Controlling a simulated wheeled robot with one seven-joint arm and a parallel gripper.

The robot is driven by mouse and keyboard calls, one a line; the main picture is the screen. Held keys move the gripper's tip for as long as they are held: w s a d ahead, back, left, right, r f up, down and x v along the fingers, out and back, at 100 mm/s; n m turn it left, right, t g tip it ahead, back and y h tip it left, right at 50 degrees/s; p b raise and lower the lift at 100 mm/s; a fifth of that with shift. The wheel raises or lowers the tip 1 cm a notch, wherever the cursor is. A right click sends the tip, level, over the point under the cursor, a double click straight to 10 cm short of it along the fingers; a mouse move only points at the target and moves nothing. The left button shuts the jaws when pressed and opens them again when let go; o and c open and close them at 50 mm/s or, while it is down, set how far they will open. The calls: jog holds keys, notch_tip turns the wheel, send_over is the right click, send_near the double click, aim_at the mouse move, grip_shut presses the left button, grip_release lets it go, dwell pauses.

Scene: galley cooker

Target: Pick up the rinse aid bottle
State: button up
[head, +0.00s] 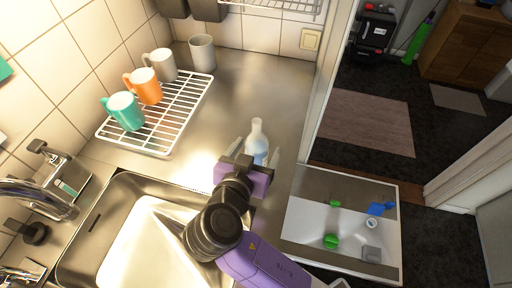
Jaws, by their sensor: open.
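The rinse aid bottle (257,132) stands upright on the steel counter, right of the drying rack. It is clear with a pale neck and bluish contents. My gripper (255,150) is at the bottle, with one finger on its left and one on its right. The fingers are open and spread around the bottle's body. My gripper's purple body hides the bottle's lower part. I cannot tell whether either finger touches it.
A white wire rack (165,118) holds a teal mug (125,112), an orange mug (148,88) and a grey mug (164,65). A grey cup (202,52) stands behind. The sink (85,245) lies front left. A white bin (310,250) with small items is at right.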

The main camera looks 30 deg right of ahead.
jog(key=shift+p+x, duration=0.35)
jog(key=shift+x, duration=1.5)
jog(key=shift+r, duration=0.15)
jog(key=c, duration=1.7)
jog(key=shift+w+r, duration=0.1)
jog(key=shift+r, duration=0.05)
